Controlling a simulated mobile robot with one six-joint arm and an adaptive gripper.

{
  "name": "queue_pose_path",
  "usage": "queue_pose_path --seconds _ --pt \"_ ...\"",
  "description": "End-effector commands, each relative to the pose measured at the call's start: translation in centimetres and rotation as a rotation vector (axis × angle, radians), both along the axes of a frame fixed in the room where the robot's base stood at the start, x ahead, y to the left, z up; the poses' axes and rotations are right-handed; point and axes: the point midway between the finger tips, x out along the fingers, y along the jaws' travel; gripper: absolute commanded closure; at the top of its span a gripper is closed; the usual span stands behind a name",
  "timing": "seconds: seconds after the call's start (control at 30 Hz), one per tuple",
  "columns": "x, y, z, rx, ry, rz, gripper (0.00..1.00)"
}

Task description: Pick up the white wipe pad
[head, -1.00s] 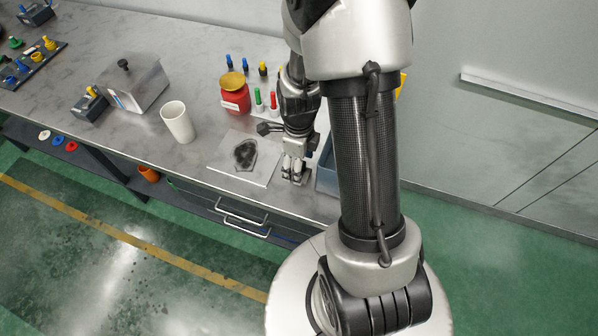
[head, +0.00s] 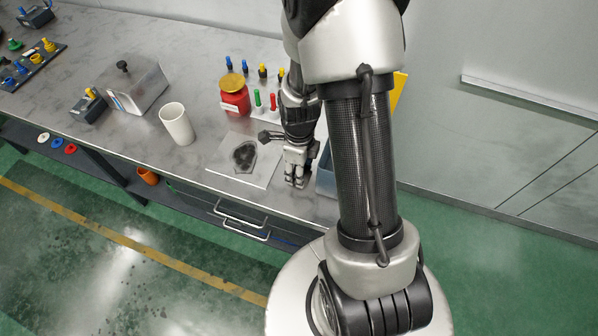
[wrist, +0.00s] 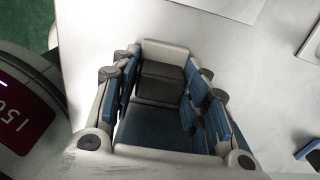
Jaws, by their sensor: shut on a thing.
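My gripper (head: 295,180) is low over the front right of the grey bench, right of the stained sheet. In the wrist view my gripper (wrist: 165,100) has blue-padded fingers on both sides, closed around a pale-edged block with a dark grey face. I take this block to be the white wipe pad (wrist: 165,46); its lower part is hidden between the fingers. In the head view the fingers cover the pad, and I cannot tell whether it touches the bench.
A pale sheet with a dark stain (head: 222,168) lies left of my gripper. A blue tray (head: 326,180) is close on its right. A white cup (head: 177,124), a red jar with a yellow lid (head: 234,98) and a metal box (head: 135,84) stand farther left and back.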

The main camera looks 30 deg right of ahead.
Motion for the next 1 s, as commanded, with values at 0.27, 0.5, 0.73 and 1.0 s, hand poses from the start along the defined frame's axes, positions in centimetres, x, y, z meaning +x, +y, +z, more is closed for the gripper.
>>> queue_pose_path --seconds 0.27,0.5,0.73,1.0 --pt "0.0 0.0 0.0 0.0 0.0 0.0 0.82" --pt "0.1 0.0 1.1 -0.001 -0.002 0.0 0.82" --pt "0.2 0.0 5.4 -0.001 -0.006 0.0 0.82" --pt "0.2 0.0 13.4 -0.002 -0.007 0.0 0.82"
